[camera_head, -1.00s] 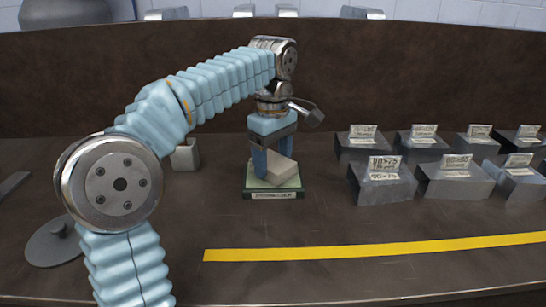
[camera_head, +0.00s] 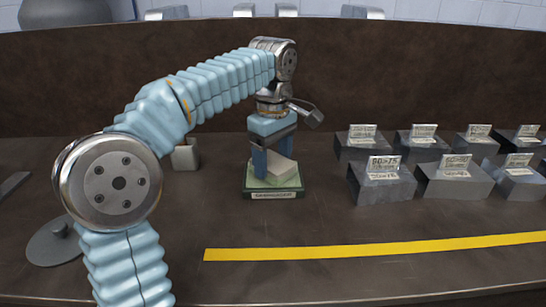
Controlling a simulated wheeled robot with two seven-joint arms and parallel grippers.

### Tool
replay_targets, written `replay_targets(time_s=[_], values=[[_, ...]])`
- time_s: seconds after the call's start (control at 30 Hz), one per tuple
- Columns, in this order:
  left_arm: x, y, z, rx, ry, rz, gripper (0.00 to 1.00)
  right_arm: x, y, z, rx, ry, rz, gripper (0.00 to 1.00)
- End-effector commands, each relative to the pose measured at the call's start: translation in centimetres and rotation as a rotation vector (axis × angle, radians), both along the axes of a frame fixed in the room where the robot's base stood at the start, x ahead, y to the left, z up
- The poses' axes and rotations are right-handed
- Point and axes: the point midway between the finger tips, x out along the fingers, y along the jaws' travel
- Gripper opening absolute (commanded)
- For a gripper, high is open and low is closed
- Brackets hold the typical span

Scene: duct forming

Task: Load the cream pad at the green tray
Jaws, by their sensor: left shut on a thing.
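The green tray (camera_head: 254,189) sits on the bench with a label on its front edge. The cream pad (camera_head: 283,171) is at the tray, between the fingers of my left gripper (camera_head: 273,165). The gripper points down over the tray and is shut on the pad. The pad looks low, on or just above the tray surface; I cannot tell whether it touches. The left finger hides part of the pad. My right gripper is not in view.
A small pale block (camera_head: 185,156) stands left of the tray. Several labelled grey metal blocks (camera_head: 381,187) stand in rows on the right. A yellow strip (camera_head: 370,247) crosses the bench in front. A grey disc (camera_head: 55,245) lies at the left. The bench between tray and strip is clear.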

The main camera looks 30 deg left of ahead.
Motion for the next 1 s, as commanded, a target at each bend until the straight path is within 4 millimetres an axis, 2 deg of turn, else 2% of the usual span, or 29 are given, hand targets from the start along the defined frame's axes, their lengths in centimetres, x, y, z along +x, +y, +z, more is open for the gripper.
replay_targets(time_s=[0.43, 1.0], values=[[0.0, -0.1, 0.0, -0.001, 0.006, -0.001, 0.44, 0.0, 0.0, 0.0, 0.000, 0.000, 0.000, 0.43], [0.1, 0.0, 5.3, 0.000, 0.001, -0.001, 0.44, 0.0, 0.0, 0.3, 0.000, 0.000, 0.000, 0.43]])
